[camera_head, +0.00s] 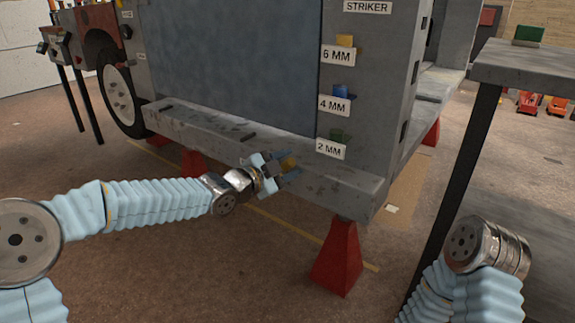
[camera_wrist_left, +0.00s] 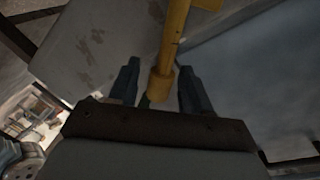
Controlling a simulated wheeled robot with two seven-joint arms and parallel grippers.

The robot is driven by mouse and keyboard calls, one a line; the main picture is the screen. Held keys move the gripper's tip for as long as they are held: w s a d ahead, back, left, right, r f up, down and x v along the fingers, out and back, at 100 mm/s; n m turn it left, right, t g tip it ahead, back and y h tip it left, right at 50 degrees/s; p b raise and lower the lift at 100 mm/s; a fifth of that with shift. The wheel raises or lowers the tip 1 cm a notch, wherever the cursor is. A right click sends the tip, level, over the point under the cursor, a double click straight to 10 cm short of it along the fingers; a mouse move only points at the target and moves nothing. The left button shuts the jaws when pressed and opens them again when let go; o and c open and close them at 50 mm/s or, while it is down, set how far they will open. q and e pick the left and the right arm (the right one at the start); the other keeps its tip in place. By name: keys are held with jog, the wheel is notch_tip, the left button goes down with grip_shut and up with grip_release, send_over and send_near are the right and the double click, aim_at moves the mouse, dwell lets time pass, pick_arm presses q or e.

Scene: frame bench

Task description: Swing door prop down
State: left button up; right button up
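The door prop shows as a yellow rod with a thicker end (camera_wrist_left: 165,80) in the left wrist view. In the left wrist view the two dark fingers of my left gripper (camera_wrist_left: 158,70) stand apart, one on each side of the rod, with a gap visible on both sides. The grey-blue door panel (camera_head: 235,60) stands above the sill. My right gripper is out of view; only part of my right arm shows.
The grey sill (camera_head: 200,128) runs below the panel, on red stands (camera_head: 340,260). The pillar carries labels and yellow, blue (camera_head: 340,91) and green blocks. A dark-legged table (camera_head: 530,65) stands at right. The floor in front of the sill is largely clear.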

pick_arm(q)
jog(key=p+v, duration=0.3)
jog(key=v, duration=1)
jog(key=shift+s+a+p, duration=0.25)
jog(key=shift+a+p, duration=0.05)
jog(key=shift+a, duration=0.05)
